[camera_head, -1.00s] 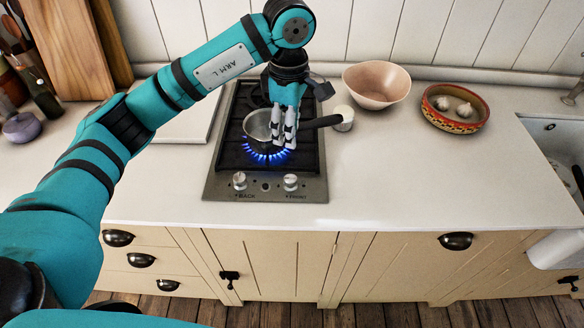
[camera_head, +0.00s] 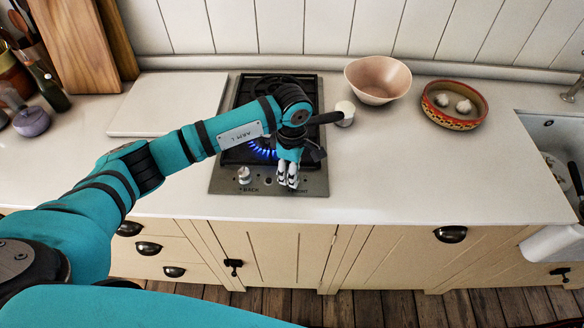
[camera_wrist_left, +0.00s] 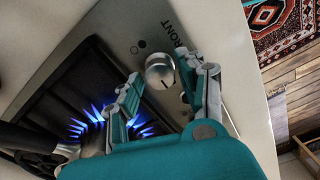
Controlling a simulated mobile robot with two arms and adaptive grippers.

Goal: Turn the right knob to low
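The stove (camera_head: 222,184) has two metal knobs on its front panel. The left knob (camera_head: 244,175), by the BACK label, shows in the head view. The right knob is hidden there behind my left gripper (camera_head: 287,180). In the left wrist view, the right knob (camera_wrist_left: 160,68) by the FRONT label is round and silver with a dark line on its face. My left gripper (camera_wrist_left: 168,80) is open, one finger to either side of the knob with gaps showing. Blue flames (camera_head: 262,150) burn at the front burner. My right gripper is not in view.
The counter front right is clear.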

